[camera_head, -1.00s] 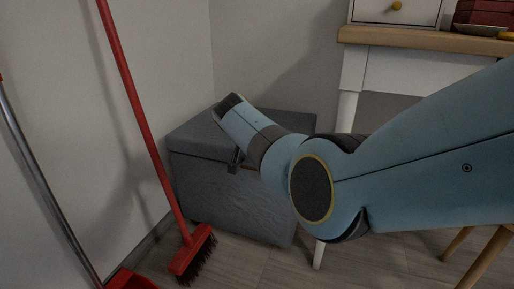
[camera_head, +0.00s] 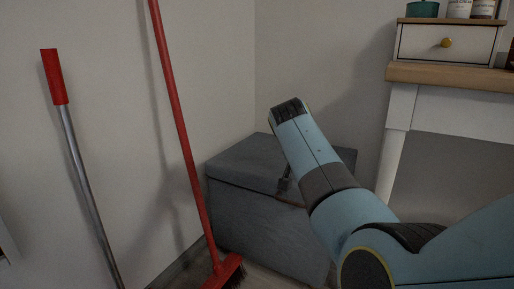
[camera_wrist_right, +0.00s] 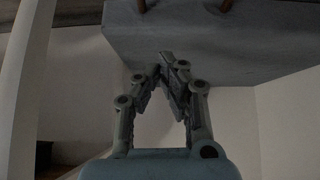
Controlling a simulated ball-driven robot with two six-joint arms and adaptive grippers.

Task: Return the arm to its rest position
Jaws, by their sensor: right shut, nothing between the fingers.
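My right arm (camera_head: 312,150), pale blue with dark bands, comes in from the lower right in the head view. It is bent, with one joint at the bottom edge and its dark-capped end raised in front of the grey storage chest (camera_head: 265,225). In the right wrist view my right gripper (camera_wrist_right: 161,68) is shut, its fingertips together and empty. The fingertips overlap the edge of a grey box-like surface (camera_wrist_right: 225,40) in the picture; I cannot tell whether they touch it. My left gripper is not in view.
A red broom (camera_head: 180,125) and a red-handled metal pole (camera_head: 80,165) lean at the left wall. A white table with a wooden top (camera_head: 450,75) and a small drawer unit (camera_head: 420,42) stands at the right. White wall lies behind.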

